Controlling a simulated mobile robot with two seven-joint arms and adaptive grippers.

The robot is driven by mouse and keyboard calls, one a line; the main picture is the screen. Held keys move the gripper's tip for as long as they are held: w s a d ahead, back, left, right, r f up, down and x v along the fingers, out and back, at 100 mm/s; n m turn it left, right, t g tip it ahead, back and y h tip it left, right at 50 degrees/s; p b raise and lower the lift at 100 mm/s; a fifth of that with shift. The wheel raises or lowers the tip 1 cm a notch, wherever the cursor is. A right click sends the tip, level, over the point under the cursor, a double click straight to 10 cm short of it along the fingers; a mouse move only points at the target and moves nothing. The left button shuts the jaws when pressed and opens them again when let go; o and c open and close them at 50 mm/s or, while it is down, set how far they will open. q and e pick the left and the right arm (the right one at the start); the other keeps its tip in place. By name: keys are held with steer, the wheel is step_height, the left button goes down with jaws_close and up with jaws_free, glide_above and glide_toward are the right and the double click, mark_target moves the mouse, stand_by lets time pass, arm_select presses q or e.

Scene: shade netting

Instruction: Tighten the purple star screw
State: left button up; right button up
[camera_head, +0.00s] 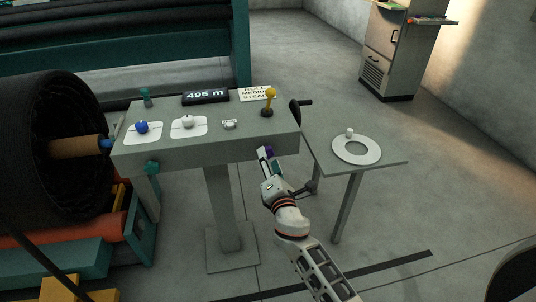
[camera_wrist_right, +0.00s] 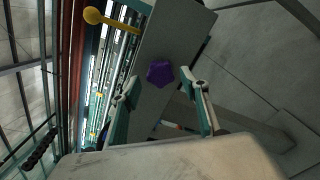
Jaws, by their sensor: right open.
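The purple star screw (camera_wrist_right: 160,74) is a star-shaped knob on the grey face of the console. In the right wrist view it shows between the tips of my right gripper (camera_wrist_right: 160,81), whose two fingers are apart with nothing held. In the head view a bit of the purple screw (camera_head: 268,149) shows at the console's front face, just by the tips of my right gripper (camera_head: 269,159). The gripper hides part of it there. I cannot tell how far the fingertips are from the screw. My left gripper is not in view.
The grey console (camera_head: 215,151) carries a blue knob (camera_head: 142,127), a white knob (camera_head: 188,121), a yellow-topped lever (camera_head: 270,92) and a 495 m display (camera_head: 206,96). A side table (camera_head: 393,162) with a white ring stands right. A large black roll (camera_head: 50,150) is at left.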

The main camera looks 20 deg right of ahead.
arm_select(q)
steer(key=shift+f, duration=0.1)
arm_select(e)
steer(key=shift+w+d, duration=0.1)
steer(key=shift+w, duration=0.6)
steer(key=shift+w+d, duration=0.1)
steer(key=shift+w, duration=0.55)
jaws_close()
steer(key=m+b, duration=0.2)
steer(key=m, duration=0.4)
steer(key=shift+f+m+b, duration=0.15)
steer(key=shift+m+b, duration=0.15)
steer(key=shift+c, duration=1.7)
jaws_free()
steer(key=shift+m, duration=0.4)
steer(key=o, duration=0.3)
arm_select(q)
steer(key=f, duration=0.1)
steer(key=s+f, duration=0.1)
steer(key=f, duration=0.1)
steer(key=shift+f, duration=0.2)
arm_select(e)
steer(key=shift+o, duration=0.2)
